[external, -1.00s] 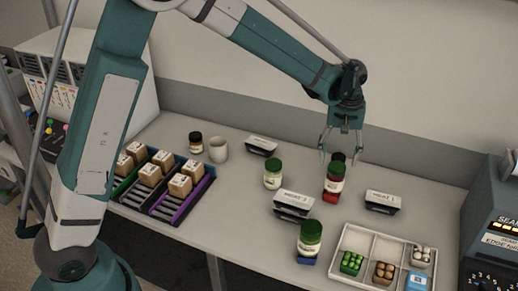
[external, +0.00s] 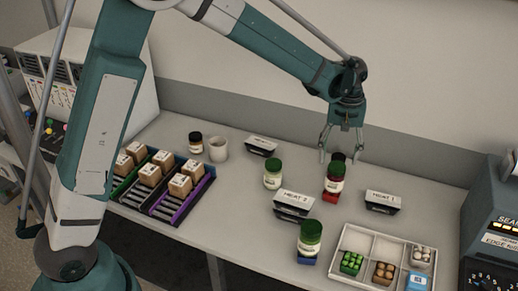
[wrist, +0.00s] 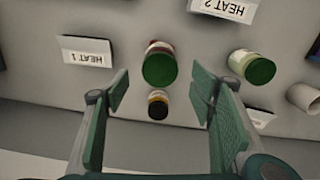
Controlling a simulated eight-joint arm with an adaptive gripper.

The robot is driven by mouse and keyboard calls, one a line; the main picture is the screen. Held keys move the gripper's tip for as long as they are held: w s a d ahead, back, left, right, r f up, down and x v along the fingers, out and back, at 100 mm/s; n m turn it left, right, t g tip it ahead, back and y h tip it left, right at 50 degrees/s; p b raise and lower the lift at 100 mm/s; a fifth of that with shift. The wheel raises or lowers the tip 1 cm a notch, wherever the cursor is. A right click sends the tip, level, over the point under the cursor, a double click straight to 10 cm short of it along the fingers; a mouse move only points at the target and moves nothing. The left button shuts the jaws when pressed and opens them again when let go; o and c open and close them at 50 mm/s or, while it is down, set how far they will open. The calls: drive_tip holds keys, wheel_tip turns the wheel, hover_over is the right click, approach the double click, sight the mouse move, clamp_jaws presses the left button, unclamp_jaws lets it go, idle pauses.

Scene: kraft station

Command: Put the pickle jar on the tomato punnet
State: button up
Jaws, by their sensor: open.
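Several jars have green lids, and I cannot read which is the pickle jar. One green-lidded jar (external: 334,183) stands on or against a small red item (external: 331,197), possibly the tomato punnet; its contents are hidden. In the wrist view this jar (wrist: 159,66) is just beyond my fingertips, with red at its far side. Another green-lidded jar (external: 272,178) stands alone to the left. A third (external: 310,242) stands on a blue item (external: 306,260) at the front. My gripper (external: 340,158) is open and empty, over the back of the red item's jar; it also shows in the wrist view (wrist: 162,88).
A dark-lidded jar (external: 338,158) stands just behind, close to my fingers. Black HEAT-labelled stands (external: 382,203) flank the jars. A divided white tray (external: 347,238) holding small punnets is at front right. A mug (external: 218,149) and a crate of boxes (external: 163,208) are left.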

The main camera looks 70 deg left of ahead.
drive_tip(key=s+d+r+m+t, duration=0.25)
drive_tip(key=s+d+r, duration=0.35)
drive_tip(key=s+r, duration=0.3)
drive_tip(key=s+d+r+m+t, duration=0.1)
drive_tip(key=s+d+r+m, duration=0.2)
drive_tip(key=s+d+r, duration=0.45)
drive_tip(key=s+d+m+t, duration=0.2)
drive_tip(key=s+d, duration=0.1)
drive_tip(key=s, duration=0.8)
drive_tip(key=s+d+m+t, duration=0.1)
drive_tip(key=s+d+m, duration=0.2)
drive_tip(key=s, duration=0.9)
drive_tip(key=shift+d+r+t, duration=0.15)
drive_tip(key=shift+r+t, duration=0.2)
drive_tip(key=shift+s, duration=0.1)
wheel_tip(320, 180, down, 10)
drive_tip(key=b, duration=1)
drive_tip(key=shift+r, duration=0.1)
